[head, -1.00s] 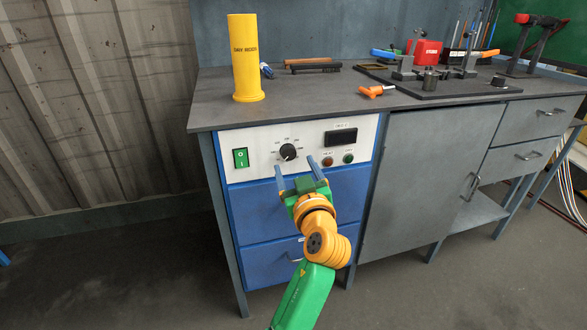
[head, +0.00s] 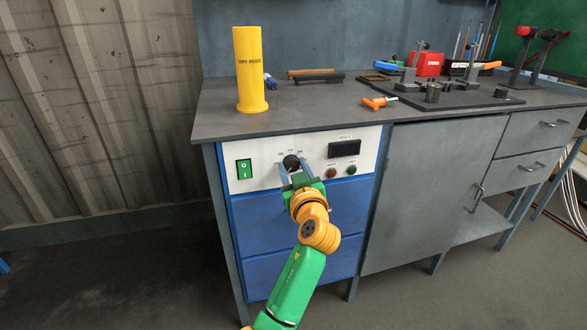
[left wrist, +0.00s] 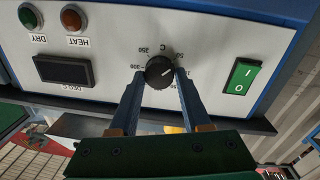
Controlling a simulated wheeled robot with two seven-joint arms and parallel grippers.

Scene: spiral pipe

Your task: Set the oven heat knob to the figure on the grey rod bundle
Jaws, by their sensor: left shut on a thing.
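The oven heat knob (head: 291,161) is a round black knob on the oven's white front panel (head: 262,174). In the left wrist view, which shows the panel upside down, the knob (left wrist: 160,72) has a white pointer mark and a ring of printed figures. I cannot tell exactly which figure it marks. My left gripper (head: 293,168) has its two blue fingers on either side of the knob and is shut on it. I cannot make out a grey rod bundle. My right gripper is not in view.
A green switch (head: 244,169) is left of the knob; a dark display (head: 344,150) and two small lamps are right of it. A yellow labelled cylinder (head: 250,75) stands on the bench top (head: 300,105). An orange-handled tool (head: 377,103) and a fixture board lie farther right.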

